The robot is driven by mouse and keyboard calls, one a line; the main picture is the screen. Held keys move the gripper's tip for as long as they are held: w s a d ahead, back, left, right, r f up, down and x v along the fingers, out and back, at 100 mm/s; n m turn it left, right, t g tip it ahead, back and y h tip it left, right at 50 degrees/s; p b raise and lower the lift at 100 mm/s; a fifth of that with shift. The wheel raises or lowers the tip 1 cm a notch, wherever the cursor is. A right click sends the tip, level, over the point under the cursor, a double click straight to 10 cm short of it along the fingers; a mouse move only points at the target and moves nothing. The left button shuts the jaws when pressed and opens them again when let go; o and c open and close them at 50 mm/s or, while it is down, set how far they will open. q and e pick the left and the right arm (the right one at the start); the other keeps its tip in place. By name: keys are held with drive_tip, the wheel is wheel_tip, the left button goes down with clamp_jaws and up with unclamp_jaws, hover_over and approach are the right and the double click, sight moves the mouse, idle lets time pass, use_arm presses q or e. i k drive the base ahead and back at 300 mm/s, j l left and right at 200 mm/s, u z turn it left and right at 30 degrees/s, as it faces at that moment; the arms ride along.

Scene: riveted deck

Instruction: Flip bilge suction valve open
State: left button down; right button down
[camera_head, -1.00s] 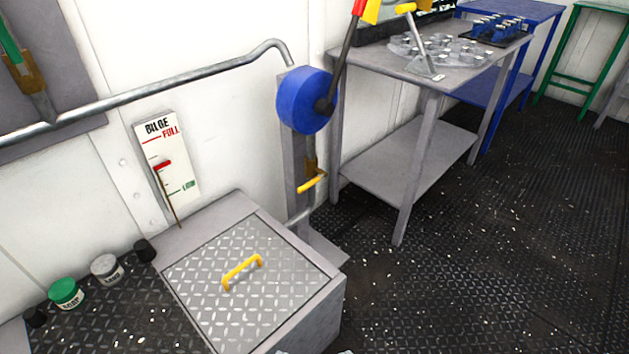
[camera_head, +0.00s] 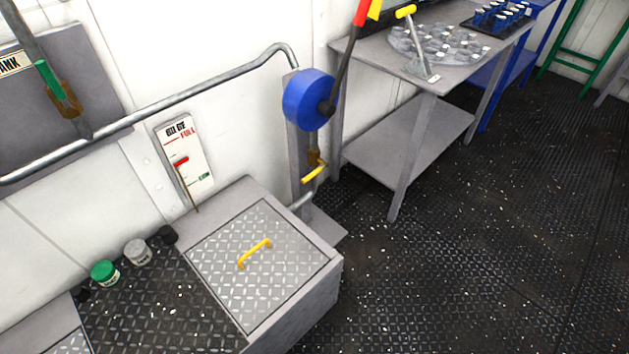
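A small valve with a yellow lever (camera_head: 314,173) and a brass-coloured body sits on the upright pipe below the blue round pump housing (camera_head: 308,100). The lever points down to the left, slanted across the pipe. I see no label on this valve. A second valve, with a green lever (camera_head: 48,78), sits on the pipe at upper left, with its lever roughly along the pipe. The bilge gauge (camera_head: 186,150) on the wall has a red pointer between the FULL mark and the lower green mark. Neither of my grippers is in view.
A raised box with a diamond-plate hatch (camera_head: 235,290) and yellow handle (camera_head: 255,253) stands before the wall. Jars (camera_head: 105,272) stand left of it. A grey table (camera_head: 350,45) stands right of the pump. The dark deck (camera_head: 460,260) at right is open.

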sight(314, 173)
drive_tip(key=l+u, duration=0.1)
drive_tip(key=u, duration=0.45)
drive_tip(key=i+l+u, duration=0.3)
drive_tip(key=l, duration=0.35)
drive_tip(key=l+u, duration=0.35)
drive_tip(key=l, duration=0.25)
drive_tip(key=i+l+u, duration=0.1)
drive_tip(key=l+u, duration=0.2)
drive_tip(key=l, duration=2.1)
drive_tip(key=i+u, duration=0.05)
drive_tip(key=i, duration=0.05)
